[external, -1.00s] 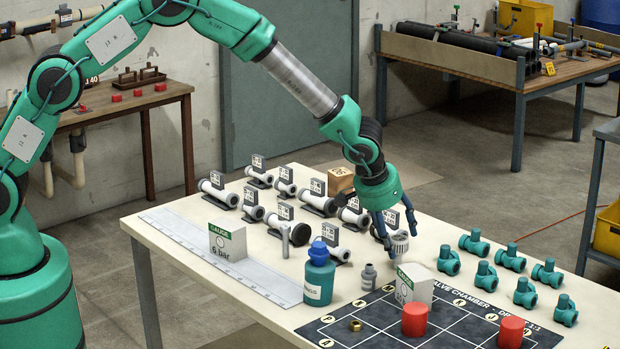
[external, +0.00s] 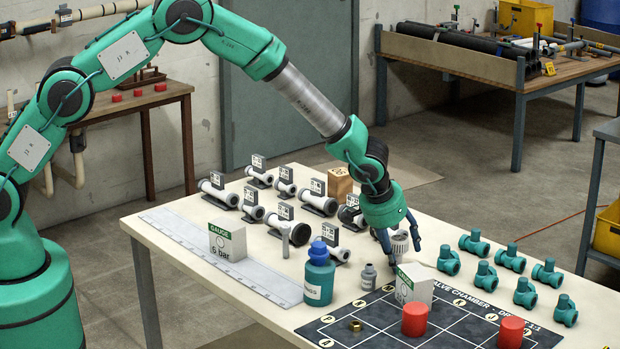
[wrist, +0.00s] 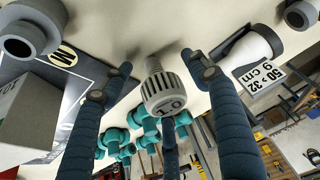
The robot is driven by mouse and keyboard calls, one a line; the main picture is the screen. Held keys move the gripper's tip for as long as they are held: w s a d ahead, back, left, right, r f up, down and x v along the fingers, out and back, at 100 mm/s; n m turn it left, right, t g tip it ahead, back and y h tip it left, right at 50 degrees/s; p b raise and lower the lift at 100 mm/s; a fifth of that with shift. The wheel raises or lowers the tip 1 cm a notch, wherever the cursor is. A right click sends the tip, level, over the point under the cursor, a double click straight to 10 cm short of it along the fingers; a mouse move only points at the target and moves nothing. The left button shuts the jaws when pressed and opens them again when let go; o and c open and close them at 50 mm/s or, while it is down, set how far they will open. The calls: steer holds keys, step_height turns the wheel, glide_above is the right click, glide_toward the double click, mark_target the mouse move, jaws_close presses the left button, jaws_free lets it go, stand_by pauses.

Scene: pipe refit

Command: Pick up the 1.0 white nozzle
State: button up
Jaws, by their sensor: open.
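The white nozzle marked 1.0 (wrist: 163,97) has a ribbed cap and a narrower threaded stem. It stands on the table; in the external view the nozzle (external: 400,241) sits behind the gauge box. My gripper (external: 402,254) is low over the table with its dark blue fingers spread around the nozzle. In the wrist view my gripper (wrist: 158,72) has one finger left of the nozzle, one right, and a third below it in the picture. Gaps show between the nozzle and the side fingers. Contact with the third finger cannot be told.
A white gauge box (external: 414,284) stands close in front of my gripper. A small grey fitting (external: 368,277) and a teal bottle (external: 319,275) stand to the left. Tagged pipe pieces (external: 319,197) lie behind left; teal valves (external: 485,277) stand right. A dark mat (external: 380,325) holds red cylinders.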

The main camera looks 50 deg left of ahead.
mark_target(400, 237)
steer(key=shift+c, duration=0.5)
steer(key=c, duration=1.1)
steer(key=shift+r, duration=0.85)
step_height(400, 237, up, 2)
steer(key=shift+r+p, duration=0.15)
steer(key=shift+p, duration=0.4)
steer(key=s+a, duration=0.2)
steer(key=s, duration=0.2)
steer(key=s+a, duration=0.2)
steer(key=s, duration=0.3)
steer(key=s+a+r, duration=0.1)
steer(key=s+a, duration=0.1)
steer(key=s, duration=0.3)
steer(key=shift+s+a, duration=0.25)
steer(key=shift+a, duration=0.15)
